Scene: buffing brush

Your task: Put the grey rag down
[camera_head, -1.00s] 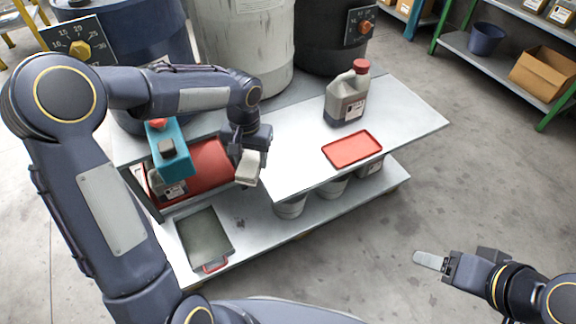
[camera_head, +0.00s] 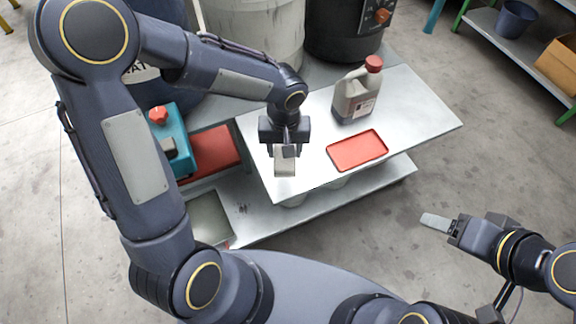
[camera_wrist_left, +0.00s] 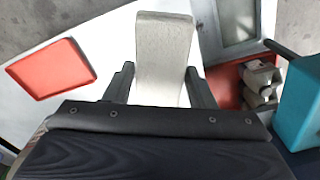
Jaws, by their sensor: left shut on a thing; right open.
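The grey rag (camera_head: 285,166) is a pale, flat, folded-looking piece. My left gripper (camera_head: 286,149) is shut on it and holds it over the left part of the pale tabletop (camera_head: 405,130), near the front edge. I cannot tell how high above the top it is. In the left wrist view the rag (camera_wrist_left: 165,50) sticks out from between the two dark fingers, with the tabletop behind it. My right gripper (camera_head: 447,226) is open and empty, over the floor to the right of the table.
A red tray (camera_head: 357,150) lies right of the rag. A grey jug with a red cap (camera_head: 357,95) stands behind the tray. A teal caddy (camera_head: 172,148) and a red surface (camera_head: 212,152) are at left. Bare tabletop lies right of the tray.

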